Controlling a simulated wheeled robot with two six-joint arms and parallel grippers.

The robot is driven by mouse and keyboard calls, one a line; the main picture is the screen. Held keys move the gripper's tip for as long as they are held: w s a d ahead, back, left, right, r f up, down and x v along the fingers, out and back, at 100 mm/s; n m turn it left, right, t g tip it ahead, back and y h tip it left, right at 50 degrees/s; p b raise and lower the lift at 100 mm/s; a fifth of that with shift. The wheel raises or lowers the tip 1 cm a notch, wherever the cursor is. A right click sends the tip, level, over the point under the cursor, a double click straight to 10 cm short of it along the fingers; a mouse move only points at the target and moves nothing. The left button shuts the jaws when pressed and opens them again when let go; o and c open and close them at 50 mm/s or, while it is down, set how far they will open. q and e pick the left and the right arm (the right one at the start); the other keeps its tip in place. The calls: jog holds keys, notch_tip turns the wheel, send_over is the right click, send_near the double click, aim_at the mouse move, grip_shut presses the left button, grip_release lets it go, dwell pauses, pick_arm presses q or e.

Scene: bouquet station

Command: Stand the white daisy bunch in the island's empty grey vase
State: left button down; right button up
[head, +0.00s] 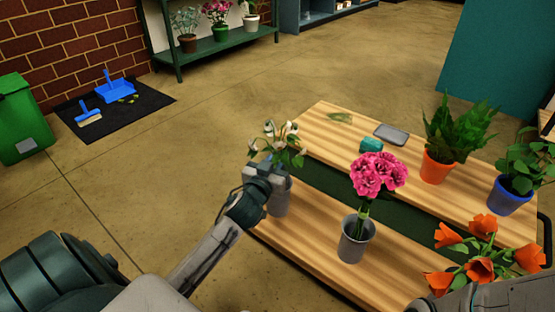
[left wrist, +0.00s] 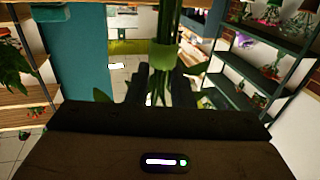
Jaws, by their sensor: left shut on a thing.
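The white daisy bunch (head: 290,135), with drooping white heads and green leaves, is upright at the left end of the wooden island. My left gripper (head: 268,172) is shut on its stems; the left wrist view shows the stems with a green band (left wrist: 163,56) between the fingers. A grey vase (head: 280,200) stands directly below and behind the gripper, partly hidden by it. The bunch is over this vase; I cannot tell whether the stem ends are inside it. A second grey vase (head: 355,240) to the right holds pink flowers (head: 375,174). My right gripper is out of view.
The wooden island (head: 315,235) also carries a fern in an orange pot (head: 438,170), a plant in a blue pot (head: 508,197), orange tulips (head: 480,258), a teal roll (head: 371,145) and a grey tray (head: 391,133). The floor left of the island is clear.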

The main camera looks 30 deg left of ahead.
pick_arm(q)
jog(key=c, duration=1.2)
grip_release()
jog(key=shift+s+d+p, duration=0.35)
jog(key=shift+s+p, duration=0.15)
jog(key=shift+s, duration=1.3)
jog(key=shift+s+d+p, duration=0.3)
jog(key=shift+s+p, duration=0.25)
jog(key=shift+s, duration=1.2)
jog(key=shift+s+d+p, duration=0.35)
jog(key=shift+s+p, duration=0.15)
jog(key=shift+s, duration=1.3)
